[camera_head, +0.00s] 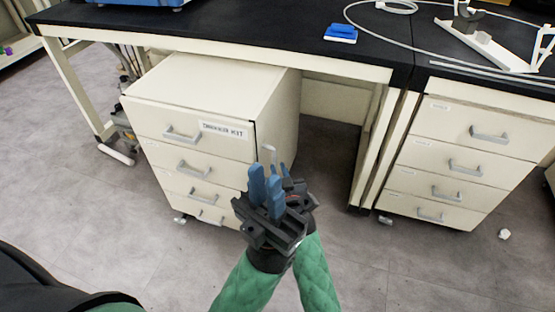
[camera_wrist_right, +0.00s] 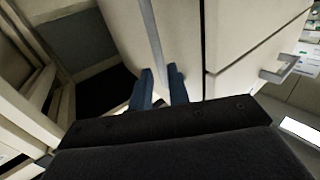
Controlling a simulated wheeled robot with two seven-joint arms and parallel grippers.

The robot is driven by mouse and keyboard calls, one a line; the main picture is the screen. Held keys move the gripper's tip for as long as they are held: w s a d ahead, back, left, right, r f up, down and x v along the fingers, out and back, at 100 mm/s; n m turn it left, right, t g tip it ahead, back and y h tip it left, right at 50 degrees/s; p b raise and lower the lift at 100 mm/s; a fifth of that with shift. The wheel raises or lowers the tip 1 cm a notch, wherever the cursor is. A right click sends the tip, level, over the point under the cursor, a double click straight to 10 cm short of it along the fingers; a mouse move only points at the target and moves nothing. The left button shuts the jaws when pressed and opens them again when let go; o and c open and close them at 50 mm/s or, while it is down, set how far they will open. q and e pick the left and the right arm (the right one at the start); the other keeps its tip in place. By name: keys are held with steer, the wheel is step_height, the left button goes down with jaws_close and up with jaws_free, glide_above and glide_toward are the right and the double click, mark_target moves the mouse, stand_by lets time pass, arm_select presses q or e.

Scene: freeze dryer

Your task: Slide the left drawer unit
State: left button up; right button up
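The left drawer unit (camera_head: 215,80) is a cream cabinet with several grey-handled drawers and a printed label on its top front. It stands partly under the black-topped bench, all drawers shut. Its corner also fills the upper middle of the right wrist view (camera_wrist_right: 235,35), with a grey strip above the fingers. My left gripper (camera_head: 266,188) and right gripper (camera_head: 291,178) overlap in front of the unit's lower right corner. The right gripper's blue fingers (camera_wrist_right: 162,85) are apart, with nothing seen held. The overlap hides the left gripper's opening and any contact.
The bench (camera_head: 235,40) stands above and behind the unit; its leg (camera_head: 375,150) is to the right. A second drawer unit (camera_head: 465,150) stands further right. Open floor lies between the units and in front. A small white object (camera_head: 504,234) lies on the floor.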

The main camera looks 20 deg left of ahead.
mark_target(275, 161)
steer(key=shift+b+x, duration=0.5)
steer(key=shift+x, duration=2.15)
jaws_close()
